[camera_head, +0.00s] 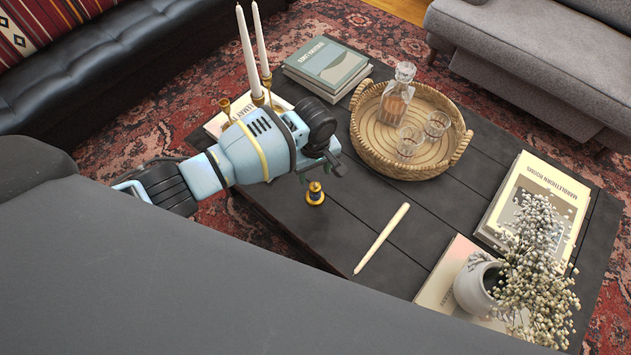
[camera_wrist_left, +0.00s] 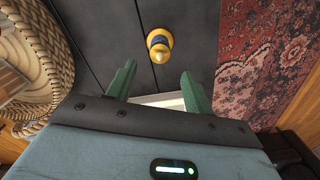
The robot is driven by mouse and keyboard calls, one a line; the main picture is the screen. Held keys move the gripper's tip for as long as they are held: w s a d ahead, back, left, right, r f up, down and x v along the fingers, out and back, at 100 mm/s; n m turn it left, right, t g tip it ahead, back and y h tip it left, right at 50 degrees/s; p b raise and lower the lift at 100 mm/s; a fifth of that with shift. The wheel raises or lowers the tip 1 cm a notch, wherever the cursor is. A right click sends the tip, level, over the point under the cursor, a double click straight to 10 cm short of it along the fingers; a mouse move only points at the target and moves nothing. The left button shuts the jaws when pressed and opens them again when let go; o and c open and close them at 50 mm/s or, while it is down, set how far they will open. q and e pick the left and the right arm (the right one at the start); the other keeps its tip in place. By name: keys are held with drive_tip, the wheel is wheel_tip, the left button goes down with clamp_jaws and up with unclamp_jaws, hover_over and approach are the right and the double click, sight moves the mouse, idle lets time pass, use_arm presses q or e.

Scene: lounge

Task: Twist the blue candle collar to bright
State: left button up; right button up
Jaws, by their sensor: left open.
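A small gold candle holder with a blue collar (camera_head: 315,193) stands upright on the dark plank coffee table (camera_head: 352,222). In the left wrist view the gold holder and its blue band (camera_wrist_left: 160,41) show beyond the fingertips, near the middle. My left gripper (camera_head: 325,163) is just above and behind it in the head view. Its two green fingers (camera_wrist_left: 158,85) are open in the wrist view, apart from the holder, with nothing clearly held. Any mark on the collar is too small to read. My right gripper is not in view.
A white candle (camera_head: 382,239) lies right of the holder. A wicker tray (camera_head: 360,128) carries a decanter (camera_head: 396,92) and glasses. Tall candles (camera_head: 249,50) stand behind my left arm. Books (camera_head: 327,66) and a flower vase (camera_head: 478,285) are on the table. Bare planks surround the holder.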

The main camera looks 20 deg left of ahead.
sight(315, 183)
use_arm(q)
wheel_tip(315, 183, down, 4)
drive_tip(key=shift+f+b, duration=0.15)
drive_tip(key=shift+b, duration=0.45)
drive_tip(key=shift+f, duration=0.85)
drive_tip(key=c, duration=1)
